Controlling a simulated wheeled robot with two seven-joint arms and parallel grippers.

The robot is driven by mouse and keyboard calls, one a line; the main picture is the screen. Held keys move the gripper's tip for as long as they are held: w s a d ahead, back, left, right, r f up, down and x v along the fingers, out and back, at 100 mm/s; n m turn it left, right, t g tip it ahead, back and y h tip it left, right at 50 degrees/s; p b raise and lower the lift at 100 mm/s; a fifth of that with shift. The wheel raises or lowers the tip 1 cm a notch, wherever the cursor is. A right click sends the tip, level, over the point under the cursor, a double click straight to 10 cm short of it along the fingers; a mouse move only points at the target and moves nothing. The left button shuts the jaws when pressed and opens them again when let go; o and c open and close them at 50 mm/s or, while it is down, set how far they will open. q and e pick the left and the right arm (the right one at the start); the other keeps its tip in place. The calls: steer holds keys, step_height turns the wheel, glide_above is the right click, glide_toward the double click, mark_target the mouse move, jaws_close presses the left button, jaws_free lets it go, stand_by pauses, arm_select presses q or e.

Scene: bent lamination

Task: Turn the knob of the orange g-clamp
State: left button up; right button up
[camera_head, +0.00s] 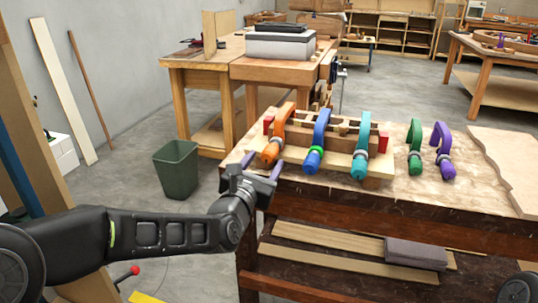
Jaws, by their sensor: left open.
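The orange g-clamp (281,127) sits at the left end of a wooden form on the workbench (405,193), its knob (271,152) facing me at the lower end. A blue g-clamp (320,131) and a teal g-clamp (361,146) stand to its right on the same form. My left gripper (262,168) is open just in front of the bench's left edge, below and slightly left of the orange knob. It looks empty and apart from the knob. My right gripper does not show.
A green g-clamp (415,147) and a purple g-clamp (443,150) rest on the bench to the right. A curved wooden board (509,160) lies at the bench's right end. A green bin (177,170) stands on the floor at the left.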

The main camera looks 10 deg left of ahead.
mark_target(266, 159)
arm_select(q)
steer(key=w, duration=0.4)
steer(key=shift+w+d, duration=0.1)
steer(key=shift+d, duration=0.05)
steer(key=shift+c, duration=0.6)
jaws_close()
